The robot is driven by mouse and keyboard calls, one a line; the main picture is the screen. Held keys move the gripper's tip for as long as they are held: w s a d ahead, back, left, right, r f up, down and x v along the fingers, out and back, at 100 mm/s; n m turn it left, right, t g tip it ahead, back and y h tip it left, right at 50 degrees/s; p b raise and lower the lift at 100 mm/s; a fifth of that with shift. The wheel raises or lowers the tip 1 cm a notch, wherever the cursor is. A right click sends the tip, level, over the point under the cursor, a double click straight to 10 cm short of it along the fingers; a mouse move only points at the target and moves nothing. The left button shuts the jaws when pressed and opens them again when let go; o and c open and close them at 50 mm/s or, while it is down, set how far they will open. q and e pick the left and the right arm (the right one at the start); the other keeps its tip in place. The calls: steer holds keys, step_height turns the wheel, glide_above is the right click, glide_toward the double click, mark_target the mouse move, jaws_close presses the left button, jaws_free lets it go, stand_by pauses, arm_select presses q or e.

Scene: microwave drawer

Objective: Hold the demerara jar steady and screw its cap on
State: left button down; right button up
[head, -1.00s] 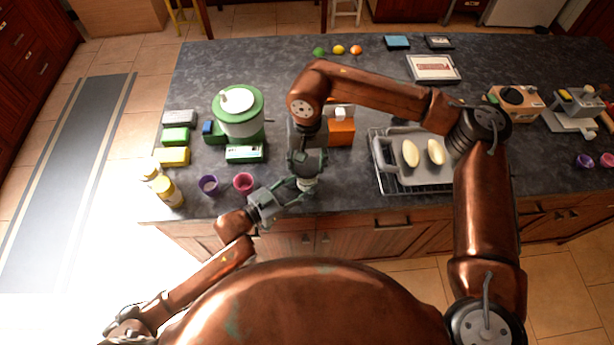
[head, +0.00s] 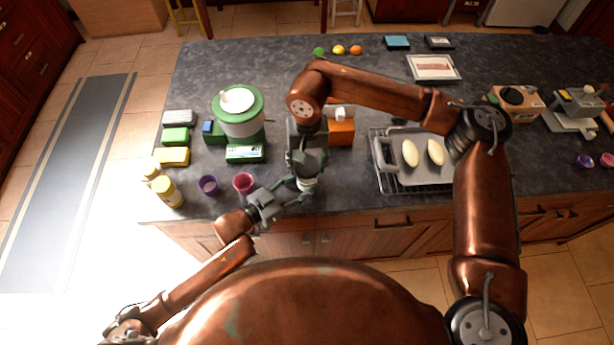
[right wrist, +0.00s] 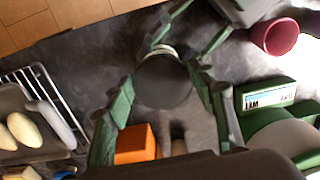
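The demerara jar (head: 307,186) stands upright near the counter's front edge, a pale body mostly hidden by my grippers. Its pale edge also shows in the right wrist view (right wrist: 162,49), below a dark round cap (right wrist: 163,82). My left gripper (head: 297,190) comes in from the left, low down, with its fingers on either side of the jar body. My right gripper (head: 306,178) points down from above. The thread is hidden.
A purple cup (head: 208,185) and a pink cup (head: 244,183) stand left of the jar. A green-and-white canister (head: 240,115) and an orange box (head: 341,132) stand behind. A tray (head: 425,172) with two pale oval pieces lies on a rack at right.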

steer(key=c, duration=0.8)
steer(key=m, duration=0.6)
steer(key=shift+d, duration=0.1)
steer(key=m, duration=0.5)
steer(key=shift+d+f+m, duration=0.1)
steer(key=shift+m, duration=0.2)
steer(key=m, duration=0.6)
steer(key=shift+s+f+m, duration=0.1)
steer(key=shift+s+m, duration=0.05)
steer(key=shift+m, duration=0.25)
steer(key=o, duration=1)
steer(key=shift+s, duration=0.1)
steer(key=shift+o, duration=1.2)
steer(key=shift+a, duration=0.2)
steer(key=shift+r, duration=0.2)
steer(key=shift+w, duration=0.2)
